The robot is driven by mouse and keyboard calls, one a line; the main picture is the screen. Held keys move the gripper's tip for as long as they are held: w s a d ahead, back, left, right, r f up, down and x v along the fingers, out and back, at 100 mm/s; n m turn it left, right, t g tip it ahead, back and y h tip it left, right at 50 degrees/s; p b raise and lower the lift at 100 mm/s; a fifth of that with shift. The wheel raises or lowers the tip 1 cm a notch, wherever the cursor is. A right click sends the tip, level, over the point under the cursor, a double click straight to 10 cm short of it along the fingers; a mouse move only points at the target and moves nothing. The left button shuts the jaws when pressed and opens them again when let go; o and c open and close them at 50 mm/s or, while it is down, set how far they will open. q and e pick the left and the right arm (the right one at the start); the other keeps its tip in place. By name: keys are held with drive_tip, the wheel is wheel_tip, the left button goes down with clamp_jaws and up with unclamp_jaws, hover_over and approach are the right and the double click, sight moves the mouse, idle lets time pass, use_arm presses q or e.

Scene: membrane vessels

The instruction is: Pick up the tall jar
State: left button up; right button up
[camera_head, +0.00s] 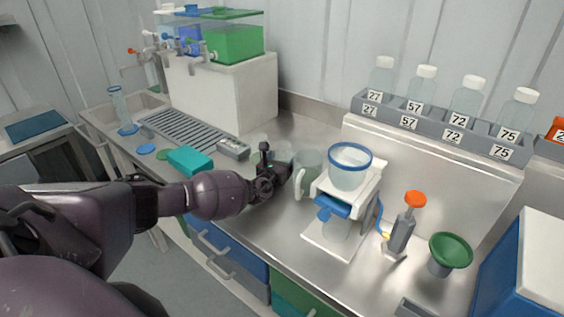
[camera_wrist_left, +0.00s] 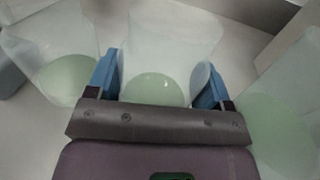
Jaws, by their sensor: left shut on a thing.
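In the left wrist view a clear, translucent jar (camera_wrist_left: 155,82) with a pale green bottom stands between the two blue fingers of my left gripper (camera_wrist_left: 160,88). The fingers are shut on its sides. Another clear vessel (camera_wrist_left: 62,70) is at the left and one (camera_wrist_left: 285,115) at the right, both apart from the fingers. In the head view my left gripper (camera_head: 280,170) is low over the counter at the cluster of clear vessels, partly hiding the held jar (camera_head: 283,155). I cannot compare the jars' full heights. My right gripper is out of view.
A frosted jug with a handle (camera_head: 309,164) stands just right of the gripper. Beside it is a white stand (camera_head: 363,197) with a blue-rimmed vessel (camera_head: 349,168). A teal box (camera_head: 190,160) lies left. A numbered bottle rack (camera_head: 430,127) is at the back.

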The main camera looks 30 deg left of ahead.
sight(282, 146)
use_arm(q)
wheel_tip(282, 146, up, 8)
drive_tip(key=shift+p, duration=1.25)
wheel_tip(282, 146, up, 12)
drive_tip(key=p, duration=0.2)
drive_tip(key=shift+f, duration=0.25)
